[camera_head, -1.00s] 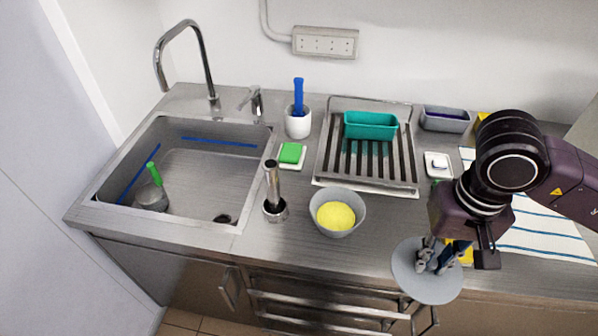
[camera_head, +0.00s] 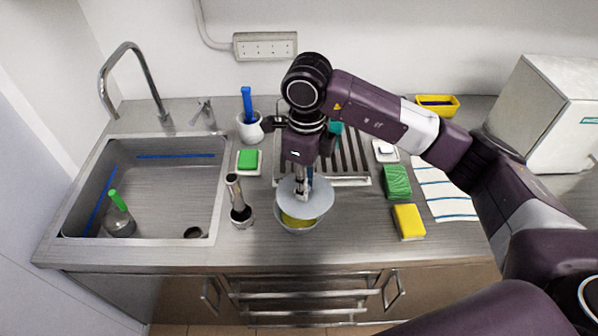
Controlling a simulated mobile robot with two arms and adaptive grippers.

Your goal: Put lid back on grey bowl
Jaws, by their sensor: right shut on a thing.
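The grey bowl (camera_head: 297,227) stands on the steel counter in front of the drying rack, with yellow contents showing at its front. The round light-grey lid (camera_head: 307,201) is over the bowl and covers most of its opening. A yellow strip shows between the lid and the front rim, so the lid looks tilted or raised there. My right gripper (camera_head: 301,191) points down and is shut on the lid's middle. Whether the lid touches the rim at the back is hidden. My left gripper is not in view.
A metal hand-blender-like tool (camera_head: 238,205) stands close left of the bowl. The sink (camera_head: 150,185) lies further left. The drying rack (camera_head: 350,160) is behind. A green sponge (camera_head: 397,182) and a yellow sponge (camera_head: 409,221) lie to the right. The front counter is clear.

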